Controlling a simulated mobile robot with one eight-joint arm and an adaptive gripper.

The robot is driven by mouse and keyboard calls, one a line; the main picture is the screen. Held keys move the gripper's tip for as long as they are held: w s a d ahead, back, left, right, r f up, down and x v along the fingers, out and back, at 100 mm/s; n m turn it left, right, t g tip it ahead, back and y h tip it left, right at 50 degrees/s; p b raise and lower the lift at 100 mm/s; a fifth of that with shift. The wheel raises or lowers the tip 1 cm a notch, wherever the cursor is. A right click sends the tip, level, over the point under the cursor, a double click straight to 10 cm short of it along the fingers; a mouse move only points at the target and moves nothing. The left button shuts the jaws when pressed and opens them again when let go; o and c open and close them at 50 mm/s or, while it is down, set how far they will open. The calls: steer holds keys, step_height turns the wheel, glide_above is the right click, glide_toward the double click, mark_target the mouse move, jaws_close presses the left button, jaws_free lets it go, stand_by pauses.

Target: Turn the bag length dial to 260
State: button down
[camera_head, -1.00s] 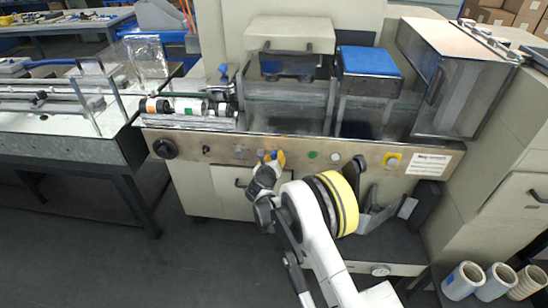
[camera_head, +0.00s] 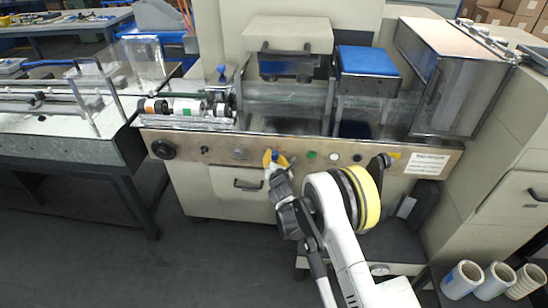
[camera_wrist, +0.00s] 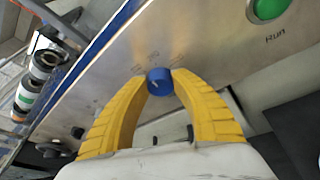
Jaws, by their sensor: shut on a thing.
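The blue dial (camera_wrist: 160,81) sits on the machine's metal front panel and shows between my fingertips in the wrist view. Small printed marks surround it, too faint to read, and a short pale line shows on its face. I cannot tell which value it points at. My gripper (camera_wrist: 159,83) has yellow fingers bowed around the dial, with both tips against its sides, shut on it.
The green Run button (camera_wrist: 268,8) is close by on the panel; it also shows in the head view (camera_head: 311,155). A grey knob (camera_head: 238,154) and a large black knob (camera_head: 163,149) lie to the left. A white label (camera_head: 427,163) is at the right. Open floor lies below left.

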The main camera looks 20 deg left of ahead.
steer(key=shift+d+f+m+y, duration=0.15)
steer(key=shift+m+y, duration=0.55)
steer(key=shift+m, duration=0.9)
steer(key=c, duration=1)
jaws_free()
steer(key=v, duration=0.7)
steer(key=shift+s+d, duration=0.1)
steer(key=shift+s, duration=0.1)
